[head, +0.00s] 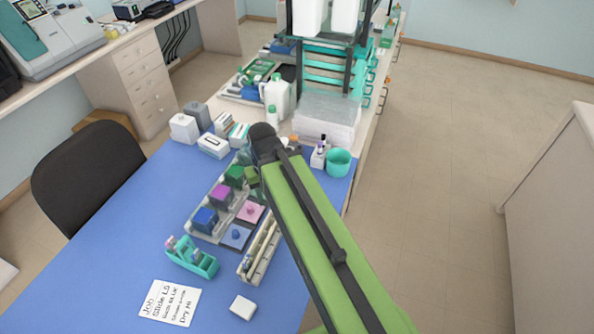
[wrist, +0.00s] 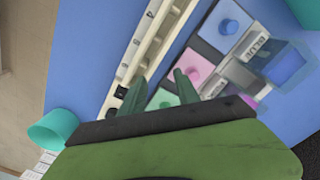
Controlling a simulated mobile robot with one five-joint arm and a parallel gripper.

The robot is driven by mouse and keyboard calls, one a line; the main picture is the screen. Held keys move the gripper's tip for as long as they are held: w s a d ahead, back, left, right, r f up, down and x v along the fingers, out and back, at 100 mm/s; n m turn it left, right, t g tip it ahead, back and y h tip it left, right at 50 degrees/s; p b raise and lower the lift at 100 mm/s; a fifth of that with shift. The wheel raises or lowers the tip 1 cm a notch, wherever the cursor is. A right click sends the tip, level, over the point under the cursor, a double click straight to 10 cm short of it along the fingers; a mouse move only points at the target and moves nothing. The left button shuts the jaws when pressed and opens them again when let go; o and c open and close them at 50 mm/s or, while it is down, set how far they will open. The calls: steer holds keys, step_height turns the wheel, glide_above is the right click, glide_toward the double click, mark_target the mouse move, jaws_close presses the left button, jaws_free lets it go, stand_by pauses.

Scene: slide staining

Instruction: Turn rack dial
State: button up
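The long cream rack (head: 259,250) lies along the right side of the staining station on the blue table. It also crosses the wrist view (wrist: 148,45) diagonally, with dark marks and a small black part (wrist: 121,92) on it. I cannot clearly single out a dial. My gripper (wrist: 160,78) has its two green fingers apart with nothing between them. It is over the area between the cream rack and the pink knobbed lid (wrist: 186,68). In the head view my arm hides most of the gripper and the rack's far end.
Blue (head: 205,220), purple (head: 221,195) and green (head: 234,176) jars stand left of the knobbed lids. A teal slide holder (head: 192,257), note card (head: 171,303) and white block (head: 243,307) are nearer. A teal cup (head: 339,162) stands by the right edge.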

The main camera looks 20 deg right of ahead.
steer(key=shift+o, duration=0.5)
steer(key=w+d+r+m+p, duration=0.2)
steer(key=w+d+r+p, duration=0.2)
steer(key=r+p, duration=0.4)
steer(key=shift+d+r+m+p, duration=0.3)
steer(key=w+d+r+m+p, duration=0.35)
steer(key=d+r+p, duration=0.25)
steer(key=d, duration=0.2)
steer(key=shift+m+y, duration=0.25)
steer(key=shift+y, duration=0.05)
steer(key=f+b, duration=1.7)
steer(key=shift+s+a+f+b, duration=0.15)
steer(key=shift+s+f+b, duration=0.1)
steer(key=shift+f+b, duration=0.05)
steer(key=shift+r, duration=0.15)
jaws_close()
steer(key=shift+a, duration=0.2)
steer(key=shift+d, duration=0.15)
